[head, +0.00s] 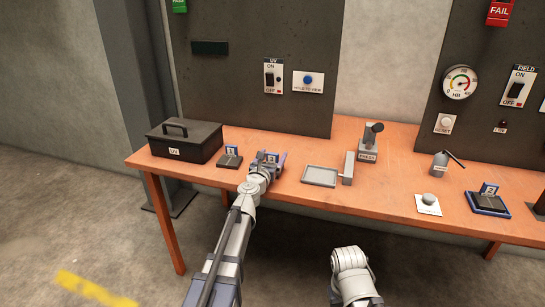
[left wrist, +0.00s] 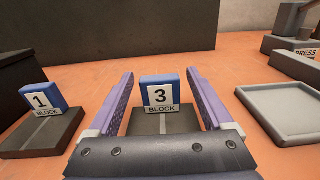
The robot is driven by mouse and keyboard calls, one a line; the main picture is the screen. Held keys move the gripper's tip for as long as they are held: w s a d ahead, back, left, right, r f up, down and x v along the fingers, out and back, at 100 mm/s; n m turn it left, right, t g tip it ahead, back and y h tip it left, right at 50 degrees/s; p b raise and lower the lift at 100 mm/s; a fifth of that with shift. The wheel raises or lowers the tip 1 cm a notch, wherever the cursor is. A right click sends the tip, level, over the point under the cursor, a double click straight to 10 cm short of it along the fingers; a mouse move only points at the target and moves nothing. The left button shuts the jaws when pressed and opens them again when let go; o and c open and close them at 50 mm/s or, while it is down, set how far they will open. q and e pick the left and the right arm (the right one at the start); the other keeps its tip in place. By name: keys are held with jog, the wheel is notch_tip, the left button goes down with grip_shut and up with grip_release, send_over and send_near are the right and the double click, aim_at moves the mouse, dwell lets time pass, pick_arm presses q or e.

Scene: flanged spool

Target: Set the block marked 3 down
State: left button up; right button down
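The block marked 1 (left wrist: 40,99) stands on its pad to the left. An empty grey tray (left wrist: 284,108) lies to the right, near the press (head: 369,145). A black UV box (head: 185,141) is at the table's left end. Another blue block (head: 488,189) stands far right.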

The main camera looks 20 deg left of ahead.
pick_arm(q)
jog(key=shift+r, duration=0.15)
jog(key=s, duration=1.2)
jog(key=shift+a, duration=0.2)
